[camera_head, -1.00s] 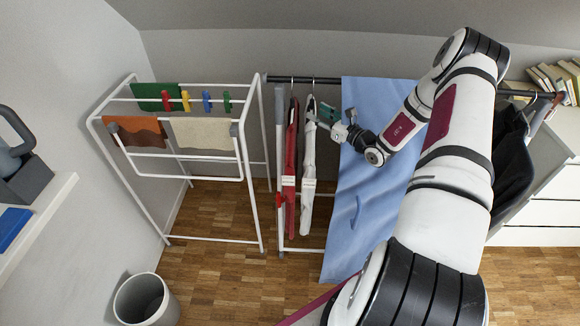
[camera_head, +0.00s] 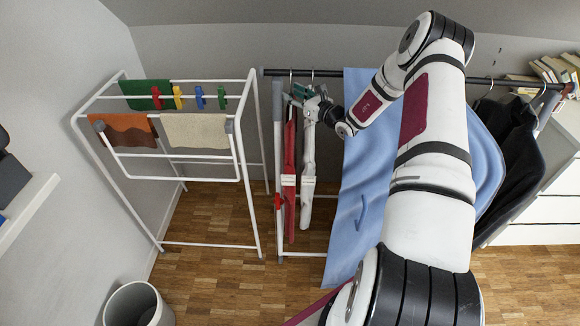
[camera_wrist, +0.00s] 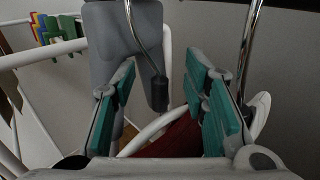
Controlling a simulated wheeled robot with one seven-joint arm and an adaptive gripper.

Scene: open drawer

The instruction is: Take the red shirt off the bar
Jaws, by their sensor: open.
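The red shirt (camera_head: 290,190) hangs on a hanger at the left end of the dark bar (camera_head: 325,73), just left of a white shirt (camera_head: 308,180). My gripper (camera_head: 297,95) is at the top of these two, just below the bar, and hides part of their hangers. In the wrist view my gripper (camera_wrist: 165,100) is open. A metal hanger hook (camera_wrist: 145,45) with a dark sleeve runs down between its green-padded fingers. Part of the red shirt (camera_wrist: 175,140) shows below, partly hidden by the gripper. A second hook (camera_wrist: 246,45) stands beyond the right finger.
A white drying rack (camera_head: 192,244) with cloths and coloured pegs stands left. A blue cloth (camera_head: 352,205) hangs right of the white shirt, partly behind my arm. Dark clothes (camera_head: 515,160) hang farther right. A bin (camera_head: 138,305) stands on the floor at front left.

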